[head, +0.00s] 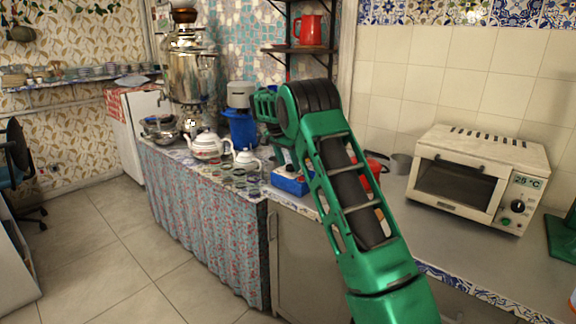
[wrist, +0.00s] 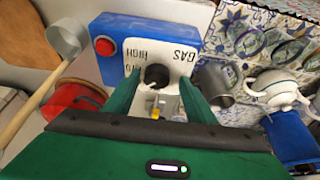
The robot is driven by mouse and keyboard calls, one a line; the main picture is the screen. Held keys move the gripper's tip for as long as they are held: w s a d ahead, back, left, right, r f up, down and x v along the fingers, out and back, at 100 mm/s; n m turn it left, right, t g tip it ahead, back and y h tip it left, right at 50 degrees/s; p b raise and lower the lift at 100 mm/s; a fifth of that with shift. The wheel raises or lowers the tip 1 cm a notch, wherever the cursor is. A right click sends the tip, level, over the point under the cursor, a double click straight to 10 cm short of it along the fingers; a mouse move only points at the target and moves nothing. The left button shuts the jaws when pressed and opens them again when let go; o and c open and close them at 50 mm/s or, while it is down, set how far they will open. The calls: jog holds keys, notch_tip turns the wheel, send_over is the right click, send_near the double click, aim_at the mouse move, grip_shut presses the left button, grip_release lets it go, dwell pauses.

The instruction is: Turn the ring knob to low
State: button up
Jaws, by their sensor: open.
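The gas box (wrist: 112,28) is blue with a white panel lettered GAS and HIGH; the lettering looks upside down. A red button (wrist: 104,46) is on its left. The dark ring knob (wrist: 157,75) sits on the panel's lower part, partly hidden by small parts in front of it. My gripper (wrist: 160,84) is open, with one green finger on each side of the knob; I cannot tell whether they touch it. In the head view the blue box (head: 290,182) shows low behind my green arm, which hides the knob.
A red pot (wrist: 75,97) and a grey pan (wrist: 64,38) are left of the box in the wrist view. A metal cup (wrist: 217,82) and a white teapot (wrist: 278,88) are to its right. In the head view, a toaster oven (head: 462,180) stands right and a samovar (head: 190,75) left.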

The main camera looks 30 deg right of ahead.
jog(key=v, duration=1)
jog(key=shift+a+r, duration=0.15)
jog(key=shift+r, duration=0.2)
jog(key=shift+w, duration=0.1)
